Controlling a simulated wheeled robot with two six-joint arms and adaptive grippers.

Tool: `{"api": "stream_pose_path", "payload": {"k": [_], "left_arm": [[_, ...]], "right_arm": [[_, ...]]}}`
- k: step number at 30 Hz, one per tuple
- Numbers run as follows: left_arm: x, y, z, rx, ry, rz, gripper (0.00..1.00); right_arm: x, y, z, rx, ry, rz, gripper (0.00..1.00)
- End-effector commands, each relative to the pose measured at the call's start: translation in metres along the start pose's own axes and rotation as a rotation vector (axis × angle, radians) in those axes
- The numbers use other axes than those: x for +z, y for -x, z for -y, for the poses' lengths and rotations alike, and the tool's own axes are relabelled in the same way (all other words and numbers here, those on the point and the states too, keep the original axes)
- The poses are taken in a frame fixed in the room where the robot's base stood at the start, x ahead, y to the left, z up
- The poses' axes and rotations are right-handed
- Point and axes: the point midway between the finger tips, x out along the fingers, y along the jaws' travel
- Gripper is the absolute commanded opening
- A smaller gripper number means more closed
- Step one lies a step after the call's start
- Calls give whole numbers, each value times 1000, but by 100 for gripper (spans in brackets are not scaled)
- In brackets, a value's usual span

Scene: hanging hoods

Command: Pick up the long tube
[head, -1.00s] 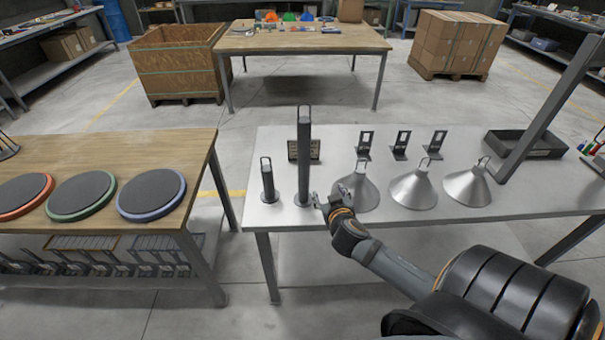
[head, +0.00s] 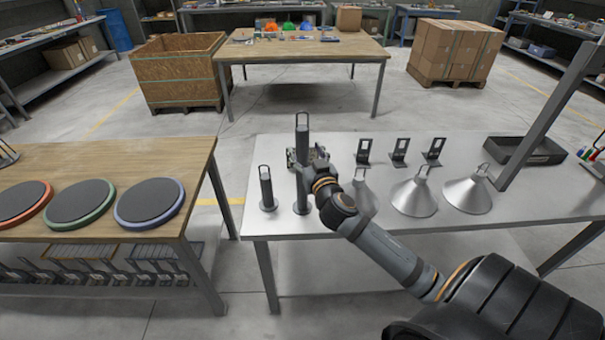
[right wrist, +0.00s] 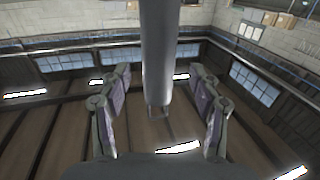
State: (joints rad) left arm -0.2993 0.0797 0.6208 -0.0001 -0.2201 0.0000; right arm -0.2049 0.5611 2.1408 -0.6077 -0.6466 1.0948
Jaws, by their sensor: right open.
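The long tube (head: 302,176) is dark grey, with a wire loop on top, and stands upright near the left end of the grey table. My right gripper (head: 306,156) is at its upper part, with finger parts showing on both sides of it. In the right wrist view the tube (right wrist: 158,55) and its loop appear between the two spread fingers of the gripper (right wrist: 160,112), with a gap on each side. The gripper is open and I see no finger touching the tube. My left gripper is out of view.
A short tube (head: 267,190) with a loop stands just left of the long one. Metal cones (head: 413,197) stand to the right, one partly behind my arm. Small black brackets (head: 400,150) and a dark tray (head: 524,150) are further back. The table's front edge is clear.

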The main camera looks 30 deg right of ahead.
Motion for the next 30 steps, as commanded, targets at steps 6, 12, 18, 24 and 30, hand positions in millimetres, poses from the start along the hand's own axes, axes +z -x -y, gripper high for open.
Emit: {"api": "stream_pose_path", "payload": {"k": [6, 12, 18, 24, 30], "left_arm": [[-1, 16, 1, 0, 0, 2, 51], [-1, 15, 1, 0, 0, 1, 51], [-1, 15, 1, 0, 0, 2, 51], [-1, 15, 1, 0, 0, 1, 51], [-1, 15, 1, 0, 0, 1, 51]], "right_arm": [[-1, -34, -2, 2, -3, -1, 63], [2, -38, -2, 0, 0, 0, 63], [2, -38, -2, 0, 0, 0, 45], [2, -38, -2, 0, 0, 0, 18], [2, -38, -2, 1, 0, 0, 0]]}}
